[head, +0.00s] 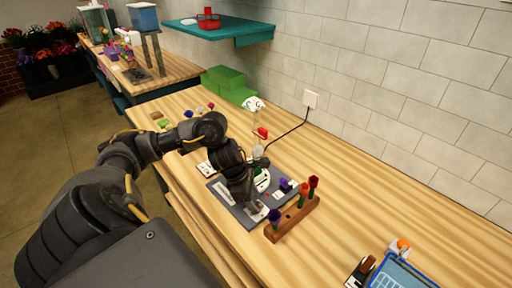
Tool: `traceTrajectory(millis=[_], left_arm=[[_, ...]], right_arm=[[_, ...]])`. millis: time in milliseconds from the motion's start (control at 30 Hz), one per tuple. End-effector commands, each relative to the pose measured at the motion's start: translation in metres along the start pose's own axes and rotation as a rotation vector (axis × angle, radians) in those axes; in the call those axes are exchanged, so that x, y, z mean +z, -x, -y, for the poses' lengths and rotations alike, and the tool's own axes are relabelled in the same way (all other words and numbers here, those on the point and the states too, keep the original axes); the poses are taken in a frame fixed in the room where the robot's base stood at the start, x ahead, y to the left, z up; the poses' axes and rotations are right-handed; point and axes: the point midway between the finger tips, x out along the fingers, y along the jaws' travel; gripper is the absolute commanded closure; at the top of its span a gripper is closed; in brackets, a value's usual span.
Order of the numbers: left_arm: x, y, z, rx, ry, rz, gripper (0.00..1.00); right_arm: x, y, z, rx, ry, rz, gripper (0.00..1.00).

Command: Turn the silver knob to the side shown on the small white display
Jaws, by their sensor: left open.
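My left gripper (259,212) points down over a dark grey panel (237,212) on the wooden bench. It is open, low over the panel near its front right part; I cannot tell whether it touches anything. The panel carries several small white, green, red and purple parts. A white piece (222,191) lies on its left side, and another pale piece (206,168) lies beyond its left corner. I cannot tell which of these is the small white display. The silver knob cannot be made out; my arm and gripper cover part of the panel. My right gripper is not in view.
A wooden rack (291,219) with colored-topped tools stands against the panel's right side. A blue tray (402,275) is at the front right. The bench between rack and blue tray is clear.

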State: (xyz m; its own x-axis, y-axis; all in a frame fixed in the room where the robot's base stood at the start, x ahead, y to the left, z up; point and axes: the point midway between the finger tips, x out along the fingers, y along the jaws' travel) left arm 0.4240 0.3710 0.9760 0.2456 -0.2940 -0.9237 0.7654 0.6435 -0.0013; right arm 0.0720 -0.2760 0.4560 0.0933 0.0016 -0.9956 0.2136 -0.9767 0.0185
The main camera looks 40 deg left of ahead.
Motion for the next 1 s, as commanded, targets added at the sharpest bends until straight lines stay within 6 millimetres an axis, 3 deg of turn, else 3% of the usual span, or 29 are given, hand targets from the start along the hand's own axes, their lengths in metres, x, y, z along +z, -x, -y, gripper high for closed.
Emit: traceTrajectory(millis=[200, 500, 833, 1000], left_arm=[[0.0, -0.018, 0.0, 0.0, 0.0, 0.0, 0.49], [-0.001, -0.021, 0.0, 0.001, 0.001, 0.0, 0.49], [-0.001, -0.02, 0.0, 0.001, 0.001, 0.0, 0.91], [-0.001, -0.02, 0.0, 0.003, 0.005, -0.001, 0.94]], right_arm=[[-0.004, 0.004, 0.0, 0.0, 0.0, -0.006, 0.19], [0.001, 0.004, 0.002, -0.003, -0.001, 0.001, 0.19], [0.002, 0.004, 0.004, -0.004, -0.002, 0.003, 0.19], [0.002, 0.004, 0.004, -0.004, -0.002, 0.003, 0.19]])
